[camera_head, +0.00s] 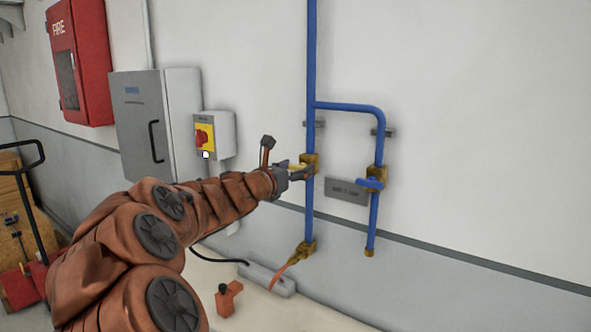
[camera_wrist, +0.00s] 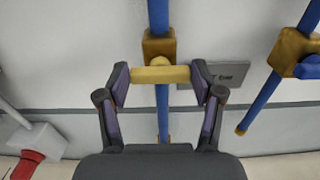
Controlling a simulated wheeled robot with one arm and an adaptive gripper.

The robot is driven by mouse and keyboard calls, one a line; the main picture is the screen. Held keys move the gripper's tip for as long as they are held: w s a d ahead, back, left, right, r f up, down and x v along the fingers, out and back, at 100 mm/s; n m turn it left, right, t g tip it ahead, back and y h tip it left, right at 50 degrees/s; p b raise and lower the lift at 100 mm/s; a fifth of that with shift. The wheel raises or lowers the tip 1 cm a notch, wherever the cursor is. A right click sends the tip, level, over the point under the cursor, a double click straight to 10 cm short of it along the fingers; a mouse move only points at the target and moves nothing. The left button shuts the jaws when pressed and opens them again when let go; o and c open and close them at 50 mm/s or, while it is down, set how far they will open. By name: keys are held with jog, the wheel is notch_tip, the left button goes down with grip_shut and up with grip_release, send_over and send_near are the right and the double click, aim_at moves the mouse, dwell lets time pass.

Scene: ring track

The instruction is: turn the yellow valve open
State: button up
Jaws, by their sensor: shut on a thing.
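The yellow valve handle (camera_wrist: 160,75) is a short bar lying crosswise in front of a brass valve body (camera_wrist: 159,46) on the blue vertical pipe (camera_head: 310,60). My gripper (camera_wrist: 160,76) has one finger at each end of the bar and is shut on it. In the head view, my gripper (camera_head: 296,171) reaches the brass body (camera_head: 309,161) from the left, and a bit of the yellow handle (camera_head: 297,167) shows between the fingers. The rest of the handle is hidden there.
A branch pipe (camera_head: 378,140) with a blue-handled valve (camera_head: 370,183) stands close on the right. A grey sign (camera_head: 346,191) sits between the pipes. A switch box (camera_head: 217,135), grey cabinet (camera_head: 158,120) and red fire box (camera_head: 80,62) are on the wall left.

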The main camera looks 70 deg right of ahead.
jog(key=shift+f+m+b, duration=0.15)
jog(key=shift+m+b, duration=0.15)
jog(key=shift+b, duration=0.15)
jog(key=m+b, duration=0.5)
jog(key=b, duration=0.1)
jog(key=m+b, duration=0.6)
jog(key=b, duration=0.1)
jog(key=f+m+b, duration=0.1)
jog(key=m+b, duration=0.5)
jog(key=shift+s+b, duration=0.3)
jog(key=shift+b, duration=0.1)
jog(key=shift+r+m, duration=0.1)
jog(key=shift+m, duration=0.2)
jog(key=o, duration=1.1)
jog(key=shift+a+r, duration=0.1)
jog(key=shift+r, duration=0.1)
